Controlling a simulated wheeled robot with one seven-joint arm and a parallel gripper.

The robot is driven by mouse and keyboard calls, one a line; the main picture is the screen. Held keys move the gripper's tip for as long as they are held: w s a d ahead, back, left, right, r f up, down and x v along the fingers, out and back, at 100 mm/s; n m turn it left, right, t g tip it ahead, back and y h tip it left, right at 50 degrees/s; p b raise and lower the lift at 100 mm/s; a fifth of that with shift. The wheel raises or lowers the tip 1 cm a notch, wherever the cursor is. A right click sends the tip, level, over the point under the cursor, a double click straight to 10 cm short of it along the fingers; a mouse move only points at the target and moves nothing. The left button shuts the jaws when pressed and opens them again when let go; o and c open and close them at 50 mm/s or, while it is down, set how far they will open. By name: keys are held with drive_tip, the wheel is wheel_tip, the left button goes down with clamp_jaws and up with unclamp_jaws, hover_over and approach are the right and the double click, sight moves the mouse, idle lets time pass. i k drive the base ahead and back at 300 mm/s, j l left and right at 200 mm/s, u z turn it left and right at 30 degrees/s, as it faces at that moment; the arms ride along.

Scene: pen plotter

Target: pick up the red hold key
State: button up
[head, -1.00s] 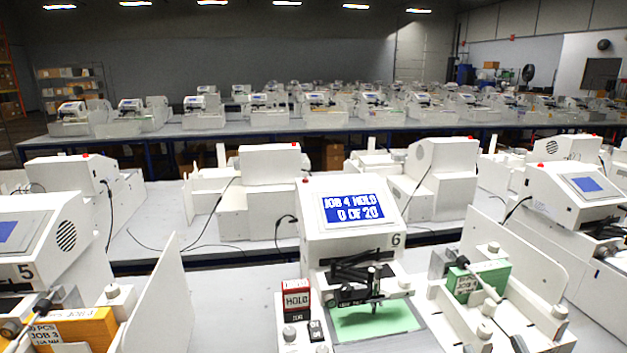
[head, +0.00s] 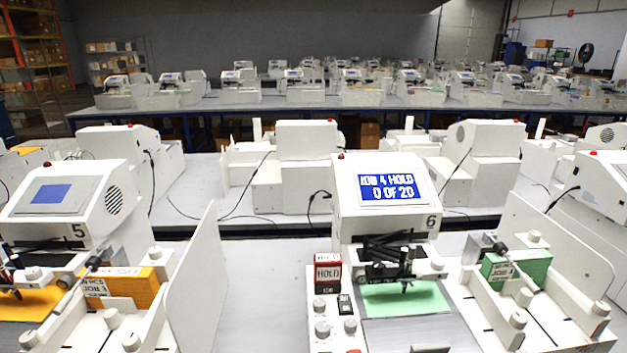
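A small red block lettered HOLD (head: 328,273), with a white label across its front, stands upright at the left front of plotter 6 (head: 350,215). It is the only thing marked HOLD beside the plotter's screen, which reads JOB 4 HOLD, 0 OF 20 (head: 387,187). A red patch (head: 354,350) also shows at the bottom edge, mostly cut off. My gripper is not in view.
Round white knobs (head: 322,328) and a small black switch (head: 345,304) sit in front of the block. A green sheet (head: 415,300) lies under the pen carriage. A tall white panel (head: 200,285) stands to the left, with bare table between.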

sight(328, 268)
drive_tip(key=i+j, duration=0.1)
drive_tip(key=j, duration=0.25)
drive_tip(key=i+j, duration=0.1)
drive_tip(key=j, duration=0.25)
drive_tip(key=i+j, duration=0.1)
drive_tip(key=j, duration=0.3)
drive_tip(key=i+j, duration=0.1)
drive_tip(key=j, duration=0.25)
